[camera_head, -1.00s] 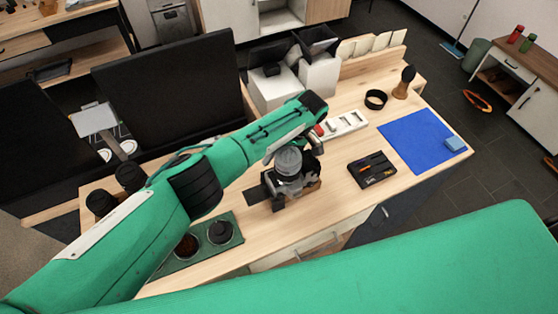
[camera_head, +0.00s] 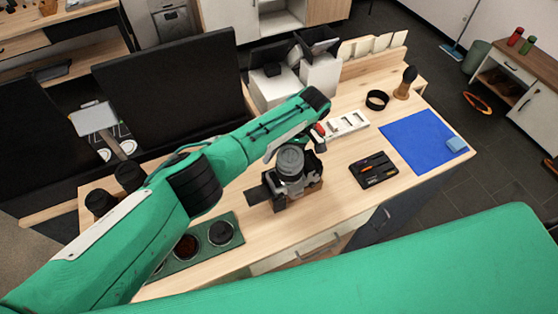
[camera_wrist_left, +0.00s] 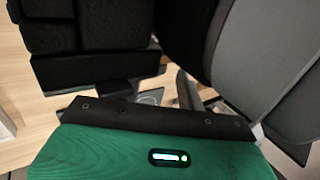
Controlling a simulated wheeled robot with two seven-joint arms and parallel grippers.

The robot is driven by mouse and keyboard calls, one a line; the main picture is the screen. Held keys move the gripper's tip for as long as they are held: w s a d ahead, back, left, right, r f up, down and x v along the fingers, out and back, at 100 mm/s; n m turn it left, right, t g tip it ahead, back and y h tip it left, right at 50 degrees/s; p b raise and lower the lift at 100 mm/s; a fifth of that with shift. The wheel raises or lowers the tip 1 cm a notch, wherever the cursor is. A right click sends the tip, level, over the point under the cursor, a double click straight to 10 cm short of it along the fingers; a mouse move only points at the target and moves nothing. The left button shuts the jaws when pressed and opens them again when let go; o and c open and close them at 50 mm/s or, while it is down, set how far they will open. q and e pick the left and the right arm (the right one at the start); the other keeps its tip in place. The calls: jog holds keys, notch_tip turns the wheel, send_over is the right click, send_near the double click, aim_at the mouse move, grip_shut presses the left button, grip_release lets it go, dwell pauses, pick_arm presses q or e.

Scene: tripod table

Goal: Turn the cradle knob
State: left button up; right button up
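The cradle (camera_head: 279,200) is a dark stand near the middle of the table, holding a grey, rounded camera-like body (camera_head: 290,162). I cannot make out the knob on it. The left wrist view shows a large dark and grey rounded body (camera_wrist_left: 262,50) close up at the right. My right gripper is out of view.
A black tray (camera_head: 391,174) with small tools, a blue mat (camera_head: 437,149) and a white slotted block (camera_head: 345,125) lie to the right. A black ring (camera_head: 377,100) and a brush (camera_head: 405,84) stand behind. A green tray (camera_head: 203,253) with round pots is front left.

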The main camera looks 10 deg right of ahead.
pick_arm(q)
jog(key=d+b+v, duration=0.1)
jog(key=b+v, duration=0.4)
jog(key=v, duration=0.1)
jog(key=shift+s+f, duration=0.25)
jog(key=shift+s, duration=0.15)
jog(key=shift+a, duration=0.15)
